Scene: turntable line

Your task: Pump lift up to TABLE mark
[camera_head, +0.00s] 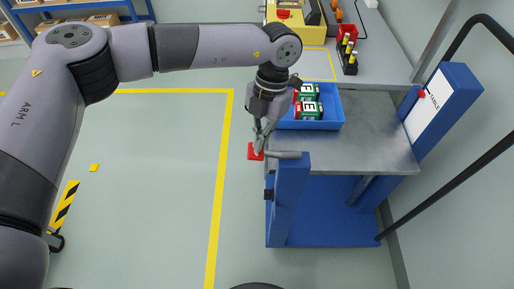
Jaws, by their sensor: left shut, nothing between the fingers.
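The blue lift cart (290,206) has a grey platform (375,140) carrying a blue crate (318,123). A white plate (428,112) on its rear post bears the word TABLE. A small red pointer (421,94) shows at the plate's upper left edge, close to that word; exact alignment is hard to judge. A grey lever (284,155) sticks out at the top of the front blue post. My left gripper (260,146) is shut and empty, pointing down beside the lever's left end, over a red pad (252,153). I cannot tell whether it touches either. My right gripper is out of view.
The crate holds several green, white and red packs (308,106). Black rails run along the right.

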